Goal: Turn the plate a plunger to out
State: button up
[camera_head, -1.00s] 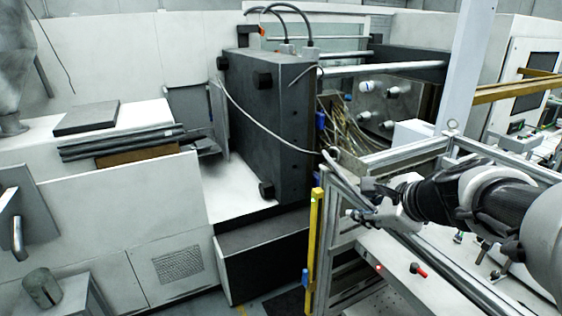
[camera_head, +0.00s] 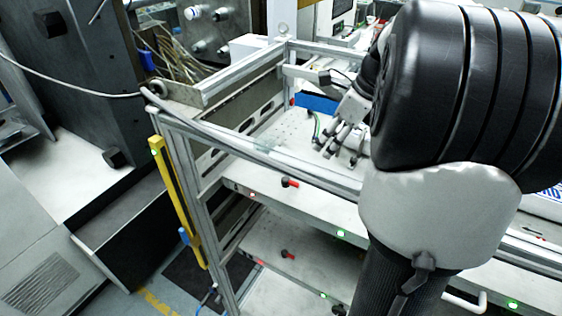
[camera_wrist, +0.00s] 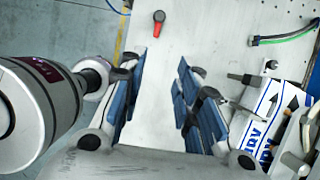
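A red-and-black plunger (camera_head: 290,183) sits on the front edge of the upper plate (camera_head: 318,208). A second one (camera_head: 287,254) sits on the lower plate (camera_head: 262,236). I cannot read which plate is a. In the wrist view a red plunger handle with a black end (camera_wrist: 158,22) shows on a pale plate (camera_wrist: 150,110), beyond my fingertips and apart from them. My gripper (camera_head: 338,146) is over the frame's top, behind and right of the upper plunger. In the wrist view my gripper (camera_wrist: 160,85) is open and empty, its blue-padded fingers spread.
An aluminium frame (camera_head: 190,125) surrounds the plates, with a yellow bar (camera_head: 178,200) at its left corner. A blue-and-white box (camera_wrist: 272,108) and a green hose (camera_wrist: 285,37) lie to the right in the wrist view. A dark machine (camera_head: 75,80) stands left.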

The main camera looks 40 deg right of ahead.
send_near(298, 184)
jog(key=b+x, duration=0.3)
jog(key=x, duration=0.4)
jog(key=shift+w+a+f, duration=0.1)
jog(key=shift+w+f, duration=0.05)
jog(key=shift+f, duration=0.2)
grip_shut()
